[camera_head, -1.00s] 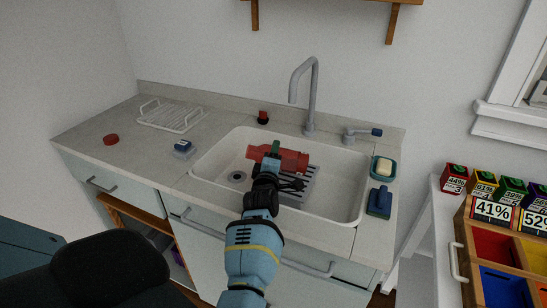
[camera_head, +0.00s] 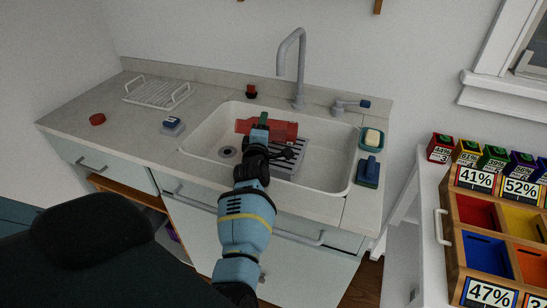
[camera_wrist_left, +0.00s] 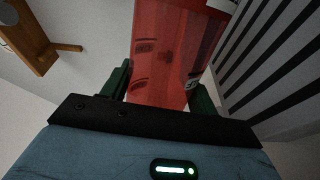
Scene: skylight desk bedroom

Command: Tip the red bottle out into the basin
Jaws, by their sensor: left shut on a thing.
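The red bottle (camera_head: 283,130) is see-through and lies on its side, its narrower end to the left in the head view. It is over the white basin (camera_head: 335,178); its height above the basin floor is hard to tell. My left gripper (camera_head: 263,122) is shut on it, with the green fingers on either side of its body. In the left wrist view, the red bottle (camera_wrist_left: 170,45) fills the space between the fingers of my left gripper (camera_wrist_left: 160,92). I cannot see any liquid coming out. My right gripper is not in view.
A slatted rack (camera_head: 288,160) and the drain (camera_head: 228,152) are in the basin. The tap (camera_head: 300,70) stands behind it. A sponge dish (camera_head: 371,139) and blue brush (camera_head: 368,172) sit right; a blue object (camera_head: 172,125), red disc (camera_head: 97,119) and wire rack (camera_head: 158,92) sit left.

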